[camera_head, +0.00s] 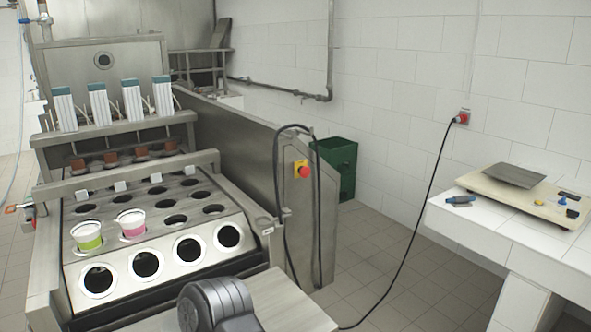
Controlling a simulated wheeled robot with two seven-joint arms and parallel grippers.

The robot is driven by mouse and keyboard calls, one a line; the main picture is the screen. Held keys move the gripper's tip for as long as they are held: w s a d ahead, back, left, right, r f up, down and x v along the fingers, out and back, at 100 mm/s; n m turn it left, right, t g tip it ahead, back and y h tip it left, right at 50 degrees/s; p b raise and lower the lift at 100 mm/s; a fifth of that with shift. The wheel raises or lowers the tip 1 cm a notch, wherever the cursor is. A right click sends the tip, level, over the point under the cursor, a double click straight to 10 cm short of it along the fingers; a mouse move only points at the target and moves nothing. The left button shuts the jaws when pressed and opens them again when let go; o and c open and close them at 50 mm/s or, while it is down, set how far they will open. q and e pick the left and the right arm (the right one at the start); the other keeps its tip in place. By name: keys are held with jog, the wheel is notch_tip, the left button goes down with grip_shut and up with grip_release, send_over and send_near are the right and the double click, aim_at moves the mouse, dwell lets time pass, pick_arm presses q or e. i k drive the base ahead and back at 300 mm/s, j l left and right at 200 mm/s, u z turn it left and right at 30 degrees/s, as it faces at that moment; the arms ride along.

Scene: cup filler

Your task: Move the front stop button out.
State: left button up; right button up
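A red stop button (304,172) sits on a yellow plate on the right side panel of the steel cup filler (240,150). It faces the front, and a black cable loops around it. From this view I cannot tell whether the button is pressed in or out. Neither of my grippers shows. A dark grey rounded part, which looks like one of my arm links, shows at the bottom, well below and left of the button.
Two cups, one green and white (88,236) and one pink and white (132,224), stand in the filler's holes. A green bin (337,165) is behind the panel. A black cable hangs to the floor. A white counter (500,225) stands at right.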

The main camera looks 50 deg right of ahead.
aim_at(305, 171)
jog(key=i+z, duration=0.1)
jog(key=i, duration=0.3)
jog(key=z, duration=1.95)
